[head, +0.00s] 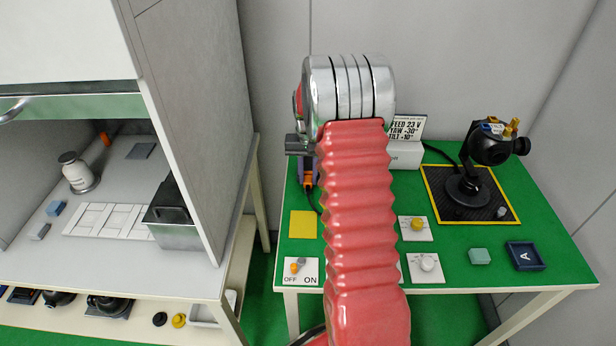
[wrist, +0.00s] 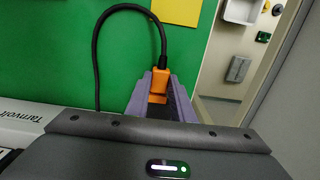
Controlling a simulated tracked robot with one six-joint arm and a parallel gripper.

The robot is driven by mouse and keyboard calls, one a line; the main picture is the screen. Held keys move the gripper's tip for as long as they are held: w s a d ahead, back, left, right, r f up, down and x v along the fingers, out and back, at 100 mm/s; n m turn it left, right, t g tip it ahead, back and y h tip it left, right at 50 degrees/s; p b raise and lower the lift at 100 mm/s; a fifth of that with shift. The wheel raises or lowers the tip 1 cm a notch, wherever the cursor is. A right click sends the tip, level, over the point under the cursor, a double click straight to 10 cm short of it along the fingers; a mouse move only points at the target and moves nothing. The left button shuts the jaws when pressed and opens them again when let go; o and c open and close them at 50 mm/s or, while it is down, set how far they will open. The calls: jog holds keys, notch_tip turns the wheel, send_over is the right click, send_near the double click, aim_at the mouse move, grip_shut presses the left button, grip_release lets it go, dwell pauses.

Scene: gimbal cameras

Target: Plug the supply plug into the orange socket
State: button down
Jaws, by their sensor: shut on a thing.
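The orange supply plug (wrist: 159,82) is between the purple fingers of my gripper (wrist: 158,103) in the wrist view, with its black cable (wrist: 127,8) looping up and back down to the left. In the head view my gripper (head: 308,172) is left of my red arm, over the back left of the green table (head: 360,285); a little orange shows at its fingertips. I cannot identify the orange socket; my arm hides part of the table. A white box (head: 404,155) under a sign reading "FEED 23 V" stands at the back; a white "Tarnvolt" casing (wrist: 20,118) shows in the wrist view.
A black gimbal camera (head: 490,145) stands on a yellow-edged mat (head: 510,212). An OFF/ON switch (head: 297,270), yellow square (head: 304,224), two dials, teal block (head: 480,257) and blue tray (head: 512,265) sit in front. A grey cabinet (head: 195,120) stands left.

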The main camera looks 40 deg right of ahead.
aim_at(308, 179)
jog(key=c, duration=1.5)
grip_release()
jog(key=shift+d, duration=0.1)
jog(key=shift+o, duration=0.2)
jog(key=shift+w+r, duration=0.1)
notch_tip(308, 179, up, 14)
jog(key=shift+f, duration=0.25)
